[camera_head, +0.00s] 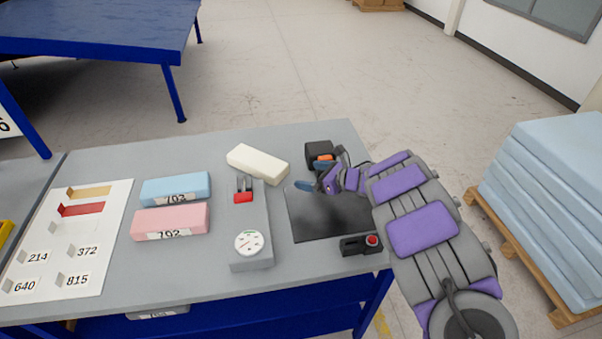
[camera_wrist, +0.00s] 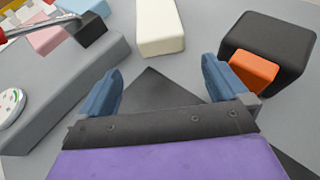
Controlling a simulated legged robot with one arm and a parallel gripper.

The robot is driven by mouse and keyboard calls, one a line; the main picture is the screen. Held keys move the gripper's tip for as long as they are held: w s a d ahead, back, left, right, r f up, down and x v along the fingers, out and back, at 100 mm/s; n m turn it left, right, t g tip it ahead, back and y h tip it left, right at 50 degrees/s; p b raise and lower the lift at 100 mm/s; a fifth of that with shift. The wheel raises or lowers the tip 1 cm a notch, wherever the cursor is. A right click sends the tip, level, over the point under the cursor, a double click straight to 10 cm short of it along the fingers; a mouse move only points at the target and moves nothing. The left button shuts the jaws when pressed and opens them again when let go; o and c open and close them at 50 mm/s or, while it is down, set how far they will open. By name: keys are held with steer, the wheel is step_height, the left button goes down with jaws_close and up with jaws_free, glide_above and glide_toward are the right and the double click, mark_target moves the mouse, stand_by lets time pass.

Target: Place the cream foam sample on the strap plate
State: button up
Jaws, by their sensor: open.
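The cream foam sample (camera_head: 258,164) is a pale block lying on the grey table, left of my gripper. It shows at the top middle of the wrist view (camera_wrist: 160,27), ahead of the fingers. My gripper (camera_head: 318,172) is open and empty, above the far part of a flat dark plate (camera_head: 310,226). In the wrist view its two blue fingers (camera_wrist: 160,75) stand apart with a gap to the foam. The dark plate is bare where visible, partly hidden by my arm; I cannot tell for sure that it is the strap plate.
A black block with an orange part (camera_wrist: 268,45) stands right of the foam. A grey gauge unit (camera_head: 250,225) with a red lever is left of the plate. Blue (camera_head: 175,188) and pink (camera_head: 170,222) foam blocks lie further left. A red-button box (camera_head: 361,245) sits near the front edge.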

steer(key=shift+s+d+r, duration=0.1)
steer(key=shift+s+d, duration=0.1)
steer(key=shift+d, duration=0.2)
